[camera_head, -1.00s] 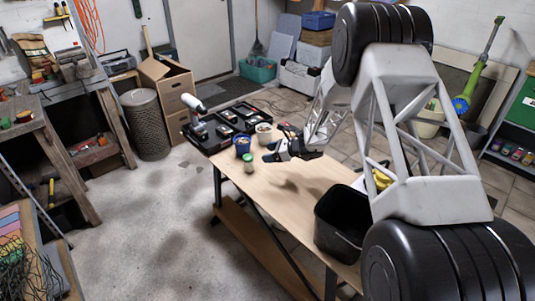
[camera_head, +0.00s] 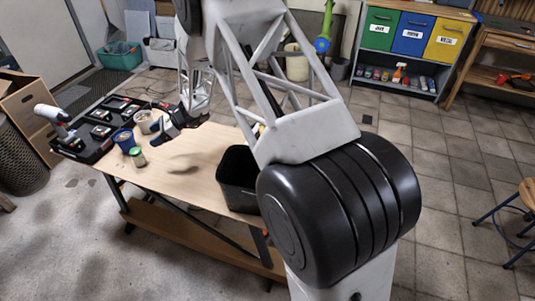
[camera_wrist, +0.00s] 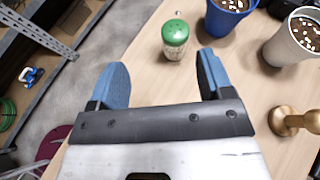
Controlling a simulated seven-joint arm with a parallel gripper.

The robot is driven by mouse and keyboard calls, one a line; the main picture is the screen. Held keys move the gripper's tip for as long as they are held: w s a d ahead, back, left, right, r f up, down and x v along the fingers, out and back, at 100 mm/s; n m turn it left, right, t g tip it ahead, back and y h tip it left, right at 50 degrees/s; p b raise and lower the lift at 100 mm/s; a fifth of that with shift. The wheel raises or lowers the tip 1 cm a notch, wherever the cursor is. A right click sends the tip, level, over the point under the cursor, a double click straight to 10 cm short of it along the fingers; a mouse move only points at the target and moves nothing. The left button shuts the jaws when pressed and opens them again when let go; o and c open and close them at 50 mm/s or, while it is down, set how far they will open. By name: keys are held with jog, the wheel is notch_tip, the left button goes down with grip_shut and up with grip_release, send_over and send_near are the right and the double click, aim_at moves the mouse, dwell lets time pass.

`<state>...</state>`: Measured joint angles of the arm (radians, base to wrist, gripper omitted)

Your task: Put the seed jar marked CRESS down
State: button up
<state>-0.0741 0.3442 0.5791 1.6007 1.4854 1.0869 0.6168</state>
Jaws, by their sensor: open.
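A small jar with a green lid (camera_head: 137,157) stands upright on the wooden workbench (camera_head: 195,182), near its left edge. In the wrist view the jar (camera_wrist: 174,42) is clear glass with a perforated green lid; no marking can be read. My gripper (camera_wrist: 161,76) is open and empty, its two blue fingers spread. The jar stands just beyond the fingertips, closer to the right finger, and neither finger touches it. In the head view my gripper (camera_head: 163,140) is low over the bench, just right of the jar.
A blue pot (camera_wrist: 228,14) and a pale pot (camera_wrist: 291,40) stand beside the jar. A brass knob-shaped object (camera_wrist: 291,121) is right of my gripper. A black bin (camera_head: 238,182) stands on the bench. Black tool trays (camera_head: 85,143) lie at its far left end.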

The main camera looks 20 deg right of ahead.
jog(key=s+d+r+n+g+h, duration=0.1)
jog(key=s+d+r+n+h, duration=0.3)
jog(key=s+r, duration=0.75)
jog(key=s+d+r+n+g+h, duration=0.1)
jog(key=s+d+r+n, duration=0.45)
jog(key=s+r, duration=0.65)
jog(key=s+d+r+n+t+h, duration=0.1)
jog(key=s+d+n+h, duration=0.1)
jog(key=s, duration=0.8)
jog(key=s+d+r+n+h, duration=0.2)
jog(key=s+d, duration=0.4)
jog(key=s, duration=0.4)
jog(key=s+d+r+n+t+h, duration=0.1)
jog(key=s+d+n+h, duration=0.3)
jog(key=s, duration=0.6)
jog(key=shift+s+d+r+n+t, duration=0.3)
jog(key=shift+s+d+r+n, duration=0.1)
jog(key=shift+r+n, duration=0.25)
